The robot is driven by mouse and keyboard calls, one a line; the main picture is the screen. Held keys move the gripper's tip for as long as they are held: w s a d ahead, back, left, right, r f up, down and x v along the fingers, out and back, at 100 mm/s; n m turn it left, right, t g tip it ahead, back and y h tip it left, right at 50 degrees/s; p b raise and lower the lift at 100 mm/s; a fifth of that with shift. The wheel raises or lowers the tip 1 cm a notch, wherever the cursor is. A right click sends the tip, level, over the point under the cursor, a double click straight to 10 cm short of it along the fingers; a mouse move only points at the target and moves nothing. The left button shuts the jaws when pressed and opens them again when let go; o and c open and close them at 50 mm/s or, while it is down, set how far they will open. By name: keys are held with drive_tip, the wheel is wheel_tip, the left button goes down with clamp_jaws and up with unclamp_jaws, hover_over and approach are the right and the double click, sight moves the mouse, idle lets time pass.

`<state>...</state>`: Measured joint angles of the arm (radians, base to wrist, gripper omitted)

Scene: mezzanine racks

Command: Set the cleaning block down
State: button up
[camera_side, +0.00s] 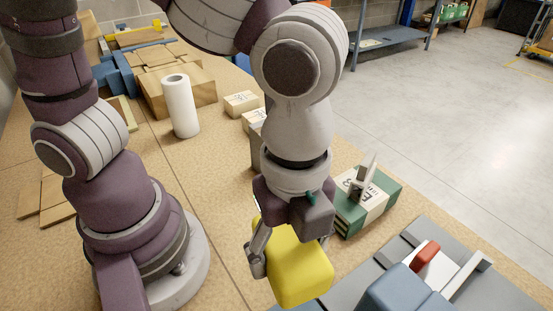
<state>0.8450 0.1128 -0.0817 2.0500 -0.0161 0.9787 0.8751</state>
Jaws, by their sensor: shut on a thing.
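The yellow cleaning block (300,271) is in the lower middle of the side view. My gripper (277,255) points down and is shut on the block, with one finger showing on its left side. The other finger is mostly hidden behind the block and the gripper's body. The block's underside is hard to see, so I cannot tell whether it touches the surface below.
A green and cream box (367,205) stands close to the right of my gripper. Grey trays with a blue-grey block (395,292) and a red piece (425,256) lie at lower right. A white paper roll (181,106) and cardboard boxes (175,85) stand farther back.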

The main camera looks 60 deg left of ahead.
drive_tip(key=w+a+r+n, duration=0.1)
drive_tip(key=w+a+n, duration=0.4)
drive_tip(key=w+a, duration=0.25)
drive_tip(key=n, duration=1.5)
hover_over(192, 167)
wheel_tip(192, 167, down, 15)
drive_tip(key=shift+r, duration=0.1)
drive_tip(key=o, duration=1.2)
drive_tip(key=shift+c, duration=0.2)
